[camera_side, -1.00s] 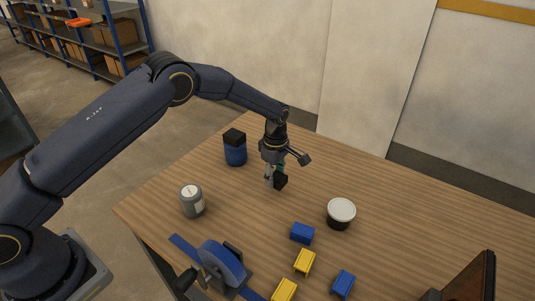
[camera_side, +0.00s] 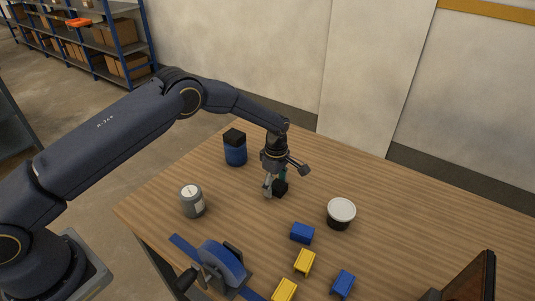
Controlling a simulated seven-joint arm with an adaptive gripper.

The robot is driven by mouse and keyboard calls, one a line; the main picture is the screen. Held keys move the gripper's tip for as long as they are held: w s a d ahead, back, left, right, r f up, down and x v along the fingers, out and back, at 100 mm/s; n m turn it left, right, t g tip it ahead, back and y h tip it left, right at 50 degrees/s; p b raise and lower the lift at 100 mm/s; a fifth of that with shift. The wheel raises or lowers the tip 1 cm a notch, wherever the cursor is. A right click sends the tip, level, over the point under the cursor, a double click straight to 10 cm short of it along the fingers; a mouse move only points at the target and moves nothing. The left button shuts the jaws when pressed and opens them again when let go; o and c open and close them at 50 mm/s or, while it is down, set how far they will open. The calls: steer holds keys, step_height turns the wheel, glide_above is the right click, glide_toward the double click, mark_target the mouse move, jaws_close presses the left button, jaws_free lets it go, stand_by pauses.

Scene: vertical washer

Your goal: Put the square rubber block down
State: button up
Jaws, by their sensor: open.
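The square rubber block (camera_side: 281,189) is small and black. It is at the table's middle, right under my gripper (camera_side: 275,188). My gripper points down with its fingers open around or just beside the block; the small view does not show whether a finger touches it. The block appears to rest on the wooden table (camera_side: 380,190). Part of it is hidden by the near finger.
A blue jar with a black lid (camera_side: 235,148) stands behind left. A grey can (camera_side: 192,201) stands front left. A white-lidded black tub (camera_side: 341,213) is to the right. Blue (camera_side: 302,233) and yellow (camera_side: 304,262) bins and a blue-wheeled device (camera_side: 222,267) lie in front.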

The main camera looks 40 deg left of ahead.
step_height(320, 180, up, 12)
step_height(320, 180, up, 14)
steer(key=m+t, duration=0.2)
steer(key=m, duration=0.2)
glide_above(275, 183)
steer(key=s+a, duration=0.4)
steer(key=s, duration=0.2)
steer(key=s+a+r+m, duration=0.3)
steer(key=s+r+m, duration=0.1)
steer(key=s+r, duration=0.3)
steer(key=s+a+m+t, duration=0.1)
steer(key=s+m, duration=0.4)
steer(key=s, duration=0.5)
steer(key=s+a+m+t, duration=0.2)
steer(key=s+m, duration=0.3)
steer(key=s, duration=0.6)
steer(key=shift+a+r+t, duration=0.3)
steer(key=shift+a+r, duration=0.15)
steer(key=shift+a, duration=0.15)
